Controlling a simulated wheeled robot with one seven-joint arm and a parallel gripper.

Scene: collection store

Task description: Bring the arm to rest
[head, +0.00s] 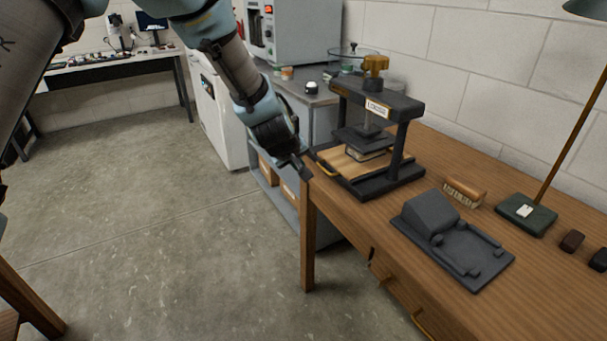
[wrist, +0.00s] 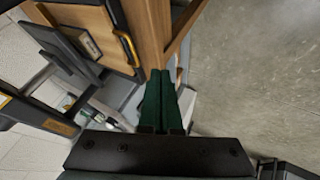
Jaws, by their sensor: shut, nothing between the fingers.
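My gripper (head: 304,171) hangs in the air at the left end of the wooden workbench (head: 540,255), just left of the black press in the head view. In the wrist view its two green fingers (wrist: 161,78) lie side by side, shut with nothing between them. My arm reaches down to it from the top of the head view. The press (head: 380,185) stands on the bench with a wooden board and a small framed piece on its bed. The press also shows at the upper left of the wrist view (wrist: 60,50).
On the bench are a dark grey cradle-like block (head: 432,215), a brush (head: 465,191) and a lamp base (head: 527,213). Behind stand a grey side table (head: 318,93) and a white cabinet (head: 215,115). The concrete floor (head: 160,240) to the left is clear.

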